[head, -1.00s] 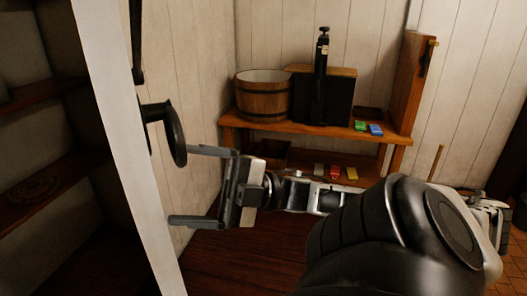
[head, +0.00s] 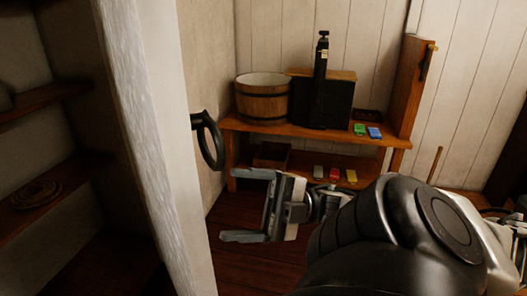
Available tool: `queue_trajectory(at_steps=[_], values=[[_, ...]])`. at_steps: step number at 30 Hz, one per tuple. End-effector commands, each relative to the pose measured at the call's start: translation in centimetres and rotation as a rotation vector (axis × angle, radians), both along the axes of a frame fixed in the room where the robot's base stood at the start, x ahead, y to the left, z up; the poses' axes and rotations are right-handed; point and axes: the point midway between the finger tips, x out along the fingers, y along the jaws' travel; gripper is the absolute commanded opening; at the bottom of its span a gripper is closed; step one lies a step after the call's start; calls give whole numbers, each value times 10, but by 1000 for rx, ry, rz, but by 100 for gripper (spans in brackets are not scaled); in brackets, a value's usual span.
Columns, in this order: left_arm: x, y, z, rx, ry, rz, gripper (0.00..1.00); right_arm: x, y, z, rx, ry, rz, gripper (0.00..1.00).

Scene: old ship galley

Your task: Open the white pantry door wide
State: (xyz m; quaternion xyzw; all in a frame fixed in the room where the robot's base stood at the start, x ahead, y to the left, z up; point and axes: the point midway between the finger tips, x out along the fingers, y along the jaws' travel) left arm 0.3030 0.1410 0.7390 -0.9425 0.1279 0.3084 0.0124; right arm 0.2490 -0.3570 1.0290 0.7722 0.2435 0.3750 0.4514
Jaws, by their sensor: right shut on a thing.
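The white pantry door (head: 160,120) stands nearly edge-on at the left, part open, with dark shelves showing on its left side. Its black ring-shaped handle (head: 218,150) sticks out from the door's right side. My right gripper (head: 246,206) is just right of and below the handle. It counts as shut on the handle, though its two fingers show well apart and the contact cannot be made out. My left gripper is not in view.
A wooden bench (head: 300,134) at the back holds a wooden bucket (head: 262,100) and a dark box (head: 325,105). Small colored blocks lie on it and below. The pantry shelf (head: 40,215) holds a coiled rope (head: 37,195). Floor is bare between door and bench.

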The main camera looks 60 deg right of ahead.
Motion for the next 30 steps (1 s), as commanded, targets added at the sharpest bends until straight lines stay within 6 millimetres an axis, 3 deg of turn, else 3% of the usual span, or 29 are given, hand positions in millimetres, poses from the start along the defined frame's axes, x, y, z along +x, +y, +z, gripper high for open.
queue_trajectory(at_steps=[15,30], values=[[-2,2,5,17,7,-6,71,-25,-22,-1,1,-1,3,42],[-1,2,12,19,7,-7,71,-26,-23,2,3,-1,4,42]])
